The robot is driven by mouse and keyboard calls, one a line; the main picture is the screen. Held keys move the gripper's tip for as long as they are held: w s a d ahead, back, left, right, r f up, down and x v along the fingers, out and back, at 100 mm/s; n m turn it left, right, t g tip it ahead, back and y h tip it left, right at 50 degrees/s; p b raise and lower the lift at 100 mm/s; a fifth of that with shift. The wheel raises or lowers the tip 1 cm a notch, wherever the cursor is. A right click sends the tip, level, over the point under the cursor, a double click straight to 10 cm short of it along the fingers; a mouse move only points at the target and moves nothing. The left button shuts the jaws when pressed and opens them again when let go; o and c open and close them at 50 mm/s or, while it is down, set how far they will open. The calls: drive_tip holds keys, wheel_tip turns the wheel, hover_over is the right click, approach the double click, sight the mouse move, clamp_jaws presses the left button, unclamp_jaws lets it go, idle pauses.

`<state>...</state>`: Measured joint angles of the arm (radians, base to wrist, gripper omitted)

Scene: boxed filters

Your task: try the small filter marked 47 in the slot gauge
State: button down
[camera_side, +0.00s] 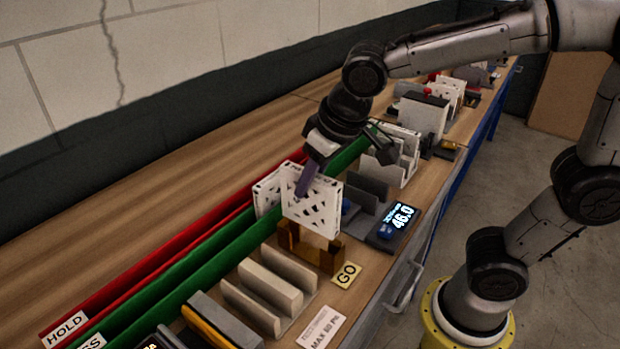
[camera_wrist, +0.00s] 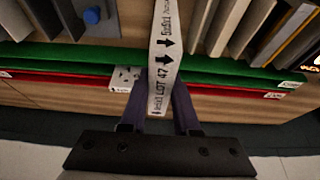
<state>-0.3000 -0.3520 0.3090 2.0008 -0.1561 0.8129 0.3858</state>
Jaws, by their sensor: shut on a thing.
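My gripper (camera_side: 306,184) is shut on a white filter (camera_side: 318,208) with cut-out slots, held upright by its top edge. In the wrist view the filter's edge (camera_wrist: 165,60) reads "LOT 47" with black arrows, and it sits between the two purple fingers of my gripper (camera_wrist: 158,104). The amber-brown slot gauge (camera_side: 323,257) with a yellow GO label (camera_side: 346,275) is directly below the filter. The filter's lower edge is at the gauge's top; I cannot tell whether it has entered the slot. The gauge is not clear in the wrist view.
Another white filter (camera_side: 267,194) stands behind, by the green (camera_side: 222,243) and red (camera_side: 180,238) channels. A beige rack (camera_side: 263,297) stands front left. A dark display unit (camera_side: 396,224) reading 46.0 is to the right. More racks and filters line the bench farther back.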

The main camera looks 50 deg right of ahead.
sight(310, 195)
drive_tip(key=shift+f, duration=1.8)
idle(1.3)
drive_tip(key=shift+r, duration=0.15)
idle(0.8)
drive_tip(key=shift+r, duration=1.8)
drive_tip(key=shift+r, duration=0.1)
drive_tip(key=shift+r, duration=1.95)
drive_tip(key=shift+f, duration=2.2)
